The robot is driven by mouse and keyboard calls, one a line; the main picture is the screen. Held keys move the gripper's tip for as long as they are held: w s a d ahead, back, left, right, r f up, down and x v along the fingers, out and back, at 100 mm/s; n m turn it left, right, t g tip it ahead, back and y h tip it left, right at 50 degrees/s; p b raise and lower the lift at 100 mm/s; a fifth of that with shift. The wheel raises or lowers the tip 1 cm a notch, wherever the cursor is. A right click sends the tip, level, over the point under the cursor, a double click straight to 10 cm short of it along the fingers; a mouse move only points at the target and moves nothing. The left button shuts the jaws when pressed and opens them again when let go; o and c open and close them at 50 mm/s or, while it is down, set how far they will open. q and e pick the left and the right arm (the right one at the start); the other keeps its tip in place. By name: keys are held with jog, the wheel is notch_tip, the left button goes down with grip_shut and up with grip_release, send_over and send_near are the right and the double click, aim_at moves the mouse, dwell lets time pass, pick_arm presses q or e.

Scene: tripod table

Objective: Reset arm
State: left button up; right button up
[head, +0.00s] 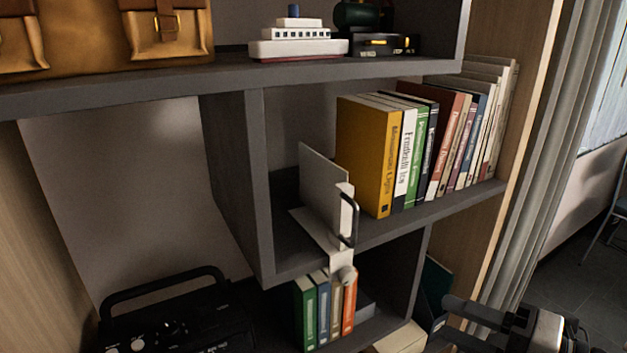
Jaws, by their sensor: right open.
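My right gripper (447,320) is at the bottom right of the head view. Its two dark fingers point left and stand apart, with nothing seen between them. It is in front of the shelf unit's lower right corner, apart from the books. Part of its arm is cut off by the bottom edge. My left gripper does not show.
A dark grey shelf unit (262,190) fills the view. Its middle shelf holds a row of upright books (430,150) and a pale L-shaped piece (325,183) with a dark handle. A black radio (180,320) stands lower left. Curtains (545,150) hang right.

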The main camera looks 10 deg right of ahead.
notch_tip(320, 180, down, 11)
jog(key=d+m+t+h, duration=0.25)
jog(key=m+h, duration=0.45)
jog(key=m, duration=0.8)
jog(key=s+a+f+m+g, duration=0.2)
jog(key=a+f+m, duration=0.3)
jog(key=a+f, duration=0.1)
jog(key=s+a+f+m+g, duration=0.3)
jog(key=a+f+m, duration=0.2)
jog(key=a+f, duration=0.2)
jog(key=shift+s+h, duration=0.25)
jog(key=shift+h, duration=0.05)
